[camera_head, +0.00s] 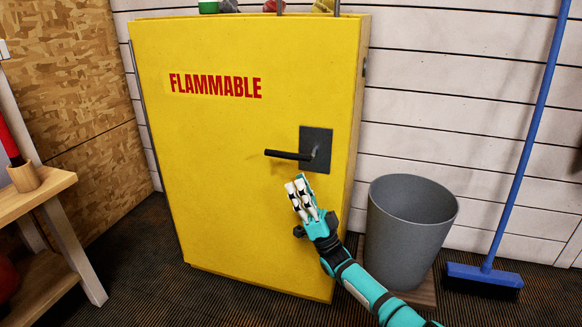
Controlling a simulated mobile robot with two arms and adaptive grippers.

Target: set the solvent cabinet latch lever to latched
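The yellow solvent cabinet (215,160) stands against the wall with its door shut and red "FLAMMABLE" lettering on it. A dark square plate (316,140) sits near the door's right edge. The black latch lever (286,154) sticks out from it and lies about level, pointing left. My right gripper (296,182), with pale fingers on a teal arm, is just below the lever and appears apart from it. Its fingers lie close together with nothing seen between them. My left gripper is not in view.
A grey bin (411,225) stands right of the cabinet, close to my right arm. A blue broom (515,160) leans on the white wall. A wooden bench (40,195) is at the left. Several items sit on the cabinet top. Dark floor in front of the cabinet is clear.

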